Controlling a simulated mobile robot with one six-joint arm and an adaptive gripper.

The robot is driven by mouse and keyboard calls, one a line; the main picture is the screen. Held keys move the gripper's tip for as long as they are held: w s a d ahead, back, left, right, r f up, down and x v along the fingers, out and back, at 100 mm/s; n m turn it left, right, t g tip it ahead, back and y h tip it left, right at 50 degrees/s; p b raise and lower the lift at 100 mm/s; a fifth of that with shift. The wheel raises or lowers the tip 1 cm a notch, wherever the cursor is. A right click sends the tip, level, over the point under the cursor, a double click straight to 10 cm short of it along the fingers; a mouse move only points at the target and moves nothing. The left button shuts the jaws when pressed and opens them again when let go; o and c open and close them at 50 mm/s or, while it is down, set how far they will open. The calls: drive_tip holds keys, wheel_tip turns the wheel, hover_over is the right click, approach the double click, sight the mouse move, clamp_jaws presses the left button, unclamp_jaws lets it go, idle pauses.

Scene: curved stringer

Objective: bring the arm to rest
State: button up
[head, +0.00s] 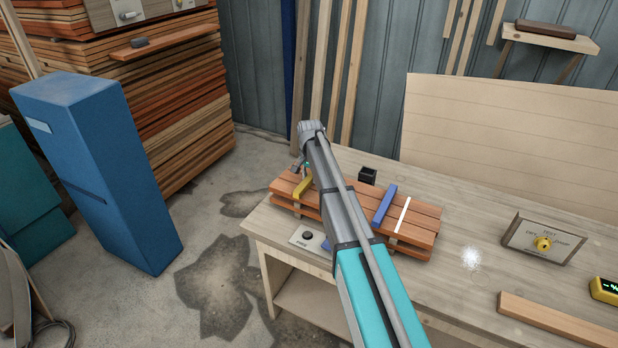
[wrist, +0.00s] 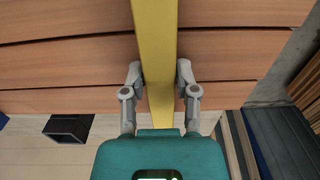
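A yellow bar (head: 303,188) lies across the left part of a stack of reddish-brown boards (head: 425,222) on the workbench. In the wrist view the yellow bar (wrist: 155,40) runs down the middle of the picture, over the boards (wrist: 225,65). My gripper (wrist: 160,75) has one grey finger on each side of this bar, with the tips right by its edges. I cannot tell whether they press on it. In the head view my arm reaches over the stack and hides most of the gripper.
The workbench (head: 480,225) also carries a blue bar (head: 384,205) and white strip (head: 402,214) on the boards, a small black box (head: 367,175), a panel with a yellow knob (head: 543,242) and a loose plank (head: 555,322). A blue cabinet (head: 105,170) stands left; floor lies between.

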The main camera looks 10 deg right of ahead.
drive_tip(key=o, duration=0.4)
